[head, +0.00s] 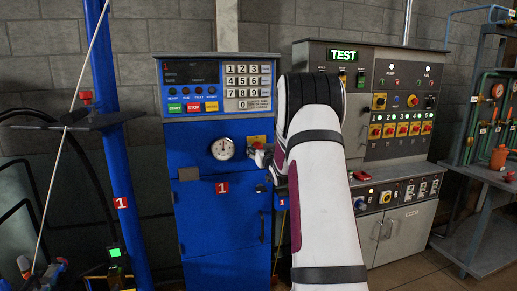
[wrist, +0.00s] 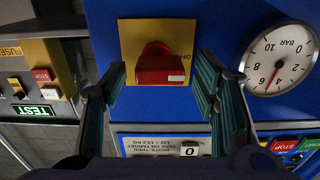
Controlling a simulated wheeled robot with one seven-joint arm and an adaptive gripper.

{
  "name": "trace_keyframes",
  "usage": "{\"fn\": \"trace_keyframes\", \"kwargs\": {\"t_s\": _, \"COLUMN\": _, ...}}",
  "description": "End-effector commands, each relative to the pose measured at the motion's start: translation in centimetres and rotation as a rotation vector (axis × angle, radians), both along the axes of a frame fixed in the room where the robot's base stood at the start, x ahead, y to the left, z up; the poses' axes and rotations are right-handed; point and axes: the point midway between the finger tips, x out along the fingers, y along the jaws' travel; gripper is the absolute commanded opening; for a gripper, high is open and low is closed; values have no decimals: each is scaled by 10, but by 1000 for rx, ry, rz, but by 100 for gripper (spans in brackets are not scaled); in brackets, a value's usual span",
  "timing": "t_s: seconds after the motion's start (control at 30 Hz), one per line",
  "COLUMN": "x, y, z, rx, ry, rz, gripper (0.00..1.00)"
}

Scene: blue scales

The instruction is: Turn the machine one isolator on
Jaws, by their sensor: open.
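The machine one isolator is a red rotary handle (wrist: 158,72) on a yellow plate (wrist: 186,30) on the blue cabinet (wrist: 105,12). The handle's red grip lies crosswise in the wrist view, with a pale mark at its right end. Lettering that looks like OFF shows on the plate. My gripper (wrist: 160,82) is open, with one finger on each side of the handle. Whether a finger touches it, I cannot tell. In the head view the yellow plate (head: 256,139) shows above my gripper (head: 262,157), which hides the handle. The blue cabinet (head: 190,215) bears a red 1 label.
A pressure gauge (wrist: 278,62) is close to the right finger in the wrist view. The cabinet's keypad (head: 247,80) and coloured buttons (head: 193,107) are above the isolator. The grey TEST panel (head: 385,75) stands to the right, behind my arm.

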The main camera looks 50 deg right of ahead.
Motion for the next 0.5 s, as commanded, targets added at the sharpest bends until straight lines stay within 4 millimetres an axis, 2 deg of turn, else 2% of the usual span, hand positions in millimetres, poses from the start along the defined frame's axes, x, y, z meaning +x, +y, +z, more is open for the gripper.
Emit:
{"fn": "trace_keyframes", "kwargs": {"t_s": 0.2, "x": 12, "y": -7, "z": 0, "rx": 1, "ry": -1, "rz": 0, "gripper": 55}}
{"fn": "trace_keyframes", "kwargs": {"t_s": 0.47, "x": 13, "y": -8, "z": 0, "rx": 1, "ry": -1, "rz": 0, "gripper": 55}}
{"fn": "trace_keyframes", "kwargs": {"t_s": 0.5, "x": 13, "y": -8, "z": 0, "rx": 1, "ry": -1, "rz": 0, "gripper": 50}}
